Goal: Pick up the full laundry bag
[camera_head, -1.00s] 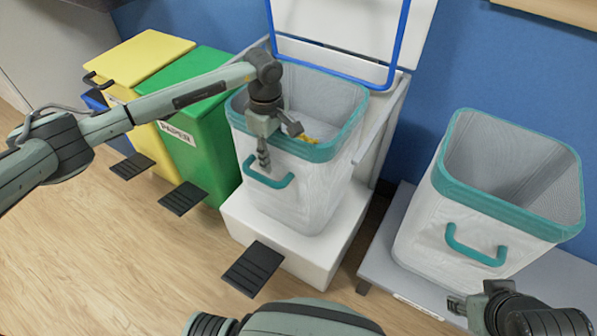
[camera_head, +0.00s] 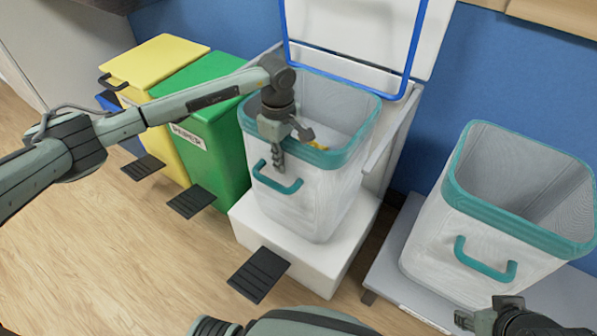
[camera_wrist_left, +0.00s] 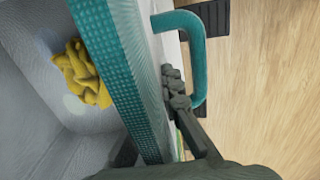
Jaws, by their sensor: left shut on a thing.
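The full laundry bag (camera_head: 315,205) is white mesh with a teal rim and a teal front handle (camera_head: 277,178). It stands upright on a white pedal base (camera_head: 310,262). A yellow cloth (camera_head: 318,146) lies inside, clearer in the left wrist view (camera_wrist_left: 82,75). My left gripper (camera_head: 292,148) straddles the front rim, one finger outside above the handle and the other inside, and is shut on it. In the left wrist view the outer finger lies between the rim (camera_wrist_left: 115,60) and the handle (camera_wrist_left: 198,50); the inner finger is mostly hidden. My right gripper (camera_head: 468,318) is low right, its jaws unclear.
A second, similar bag (camera_head: 435,240) with no contents visible stands on a grey platform (camera_head: 395,285) at right. A blue-framed lid (camera_head: 350,30) stands open behind the full bag. Green (camera_head: 205,130) and yellow (camera_head: 150,62) bins stand at left.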

